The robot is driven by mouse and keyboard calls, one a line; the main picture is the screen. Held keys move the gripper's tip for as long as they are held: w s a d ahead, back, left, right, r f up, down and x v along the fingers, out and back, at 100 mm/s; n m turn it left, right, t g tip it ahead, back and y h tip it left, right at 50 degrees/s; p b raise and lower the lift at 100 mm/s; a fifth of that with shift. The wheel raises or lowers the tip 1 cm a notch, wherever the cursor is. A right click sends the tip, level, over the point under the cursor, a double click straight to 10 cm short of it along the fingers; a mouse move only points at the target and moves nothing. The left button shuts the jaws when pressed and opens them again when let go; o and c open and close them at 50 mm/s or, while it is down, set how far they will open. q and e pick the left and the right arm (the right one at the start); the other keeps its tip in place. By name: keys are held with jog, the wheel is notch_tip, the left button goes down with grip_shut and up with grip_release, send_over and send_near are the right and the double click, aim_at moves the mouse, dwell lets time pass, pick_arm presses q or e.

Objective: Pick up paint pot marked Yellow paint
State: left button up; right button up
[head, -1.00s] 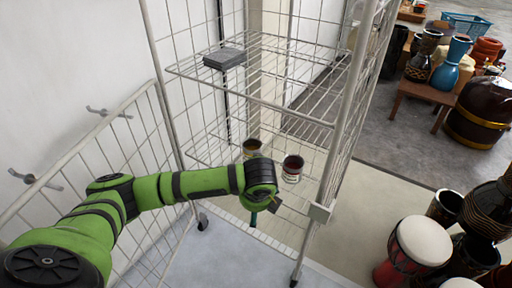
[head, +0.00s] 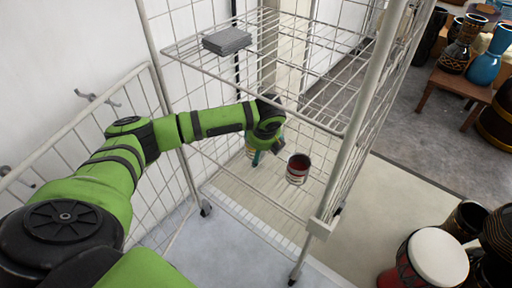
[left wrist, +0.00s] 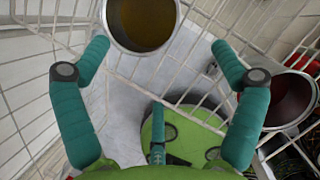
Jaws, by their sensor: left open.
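The yellow paint pot (head: 250,151) stands on the lower wire shelf in the head view, mostly hidden by my left gripper (head: 264,154). In the left wrist view the pot (left wrist: 168,43) shows its open top and yellow-brown paint at the upper middle, just beyond the fingertips. My left gripper's teal fingers (left wrist: 161,50) are spread wide apart, with nothing between them. No label can be read. My right gripper is in neither view.
A second pot (head: 298,169) with dark red paint stands to the right on the same shelf. A grey stack (head: 227,40) lies on the upper shelf. Wire sides and a front post (head: 362,108) bound the rack. Drums (head: 438,257) stand at lower right.

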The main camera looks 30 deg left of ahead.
pick_arm(q)
jog(key=w+a, duration=0.3)
jog(key=shift+a+b, duration=0.1)
jog(key=shift+b, duration=0.25)
jog(key=shift+x, duration=1.45)
jog(key=shift+c, duration=0.4)
jog(key=c, duration=1.2)
